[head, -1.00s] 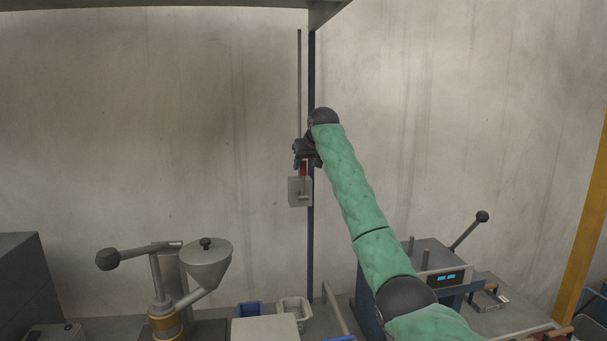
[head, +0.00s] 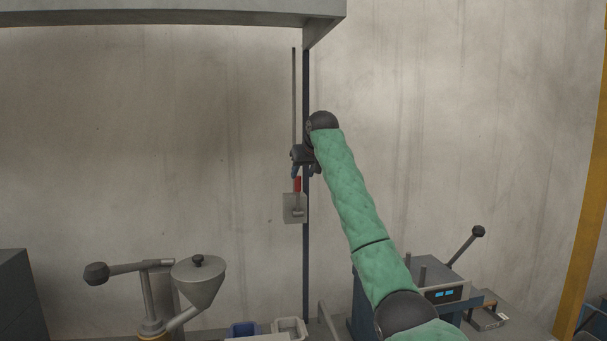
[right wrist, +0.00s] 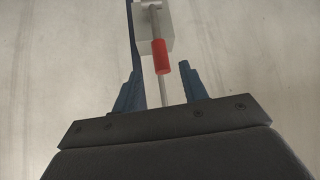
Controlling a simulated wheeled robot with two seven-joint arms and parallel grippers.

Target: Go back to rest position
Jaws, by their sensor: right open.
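My right gripper (head: 303,170) is raised in front of the dark upright post, at the end of my green-sleeved right arm. In the right wrist view its two blue fingers (right wrist: 161,85) stand apart with nothing gripped between them. A red handle (head: 297,184) on a grey switch box (head: 292,208) is just below the gripper in the head view. In the right wrist view the red handle (right wrist: 160,56) is beyond the fingertips, apart from them. My left gripper is in neither view.
A dark post (head: 306,265) carries the box under an overhead beam (head: 150,12). A machine with a grey funnel (head: 199,280) stands at lower left. A unit with a blue display (head: 445,294) and black-knobbed lever (head: 478,232) is at lower right. Blue (head: 243,329) and grey (head: 290,327) bins sit low between.

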